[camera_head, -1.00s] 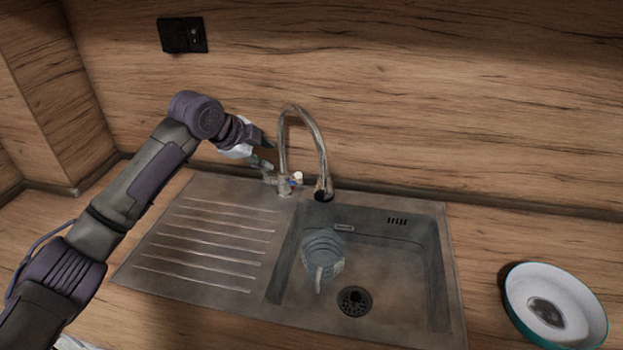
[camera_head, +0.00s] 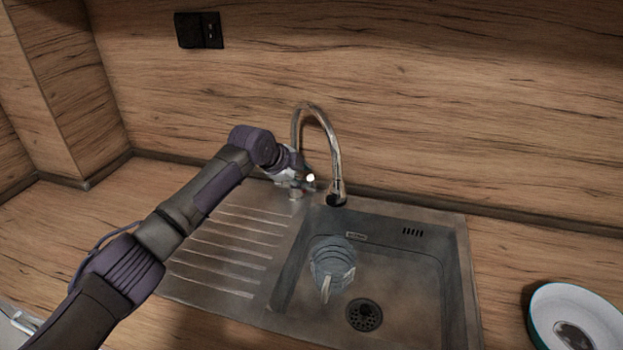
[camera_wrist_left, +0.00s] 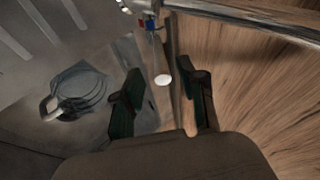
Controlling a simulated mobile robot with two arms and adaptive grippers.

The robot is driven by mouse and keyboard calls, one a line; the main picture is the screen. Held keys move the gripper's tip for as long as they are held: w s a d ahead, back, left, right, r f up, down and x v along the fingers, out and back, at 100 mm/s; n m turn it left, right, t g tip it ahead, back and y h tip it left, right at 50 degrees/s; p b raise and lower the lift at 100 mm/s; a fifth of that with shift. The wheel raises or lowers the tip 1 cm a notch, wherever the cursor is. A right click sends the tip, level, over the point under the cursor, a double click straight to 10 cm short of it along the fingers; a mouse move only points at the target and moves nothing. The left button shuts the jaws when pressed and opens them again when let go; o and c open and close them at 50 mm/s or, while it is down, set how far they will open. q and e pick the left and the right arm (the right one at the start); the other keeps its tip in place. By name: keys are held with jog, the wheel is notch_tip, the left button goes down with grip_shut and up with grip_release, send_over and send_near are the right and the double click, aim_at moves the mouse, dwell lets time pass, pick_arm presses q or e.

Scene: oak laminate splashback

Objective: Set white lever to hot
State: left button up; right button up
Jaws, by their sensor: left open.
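The white lever (camera_head: 310,178) sits low on the chrome tap (camera_head: 335,150), its round white tip showing beside my gripper. In the left wrist view the white tip (camera_wrist_left: 162,79) lies in the gap between my two fingers, with clear space on both sides. Red and blue marks (camera_wrist_left: 148,22) show on the tap body behind it. My left gripper (camera_head: 304,174) is open at the tap's base, and its fingers (camera_wrist_left: 164,92) are not closed on anything. The gripper partly hides the tap's base in the head view. My right gripper is not in view.
A ribbed grey cup or jug (camera_head: 332,262) stands in the sink basin (camera_head: 400,285), near the drain (camera_head: 364,314). A white and teal bowl (camera_head: 575,318) is on the counter at right. The wooden splashback (camera_head: 450,110) rises close behind the tap.

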aim_at(311, 185)
pick_arm(q)
jog(key=shift+x, duration=2.6)
jog(key=shift+c, duration=0.2)
grip_shut()
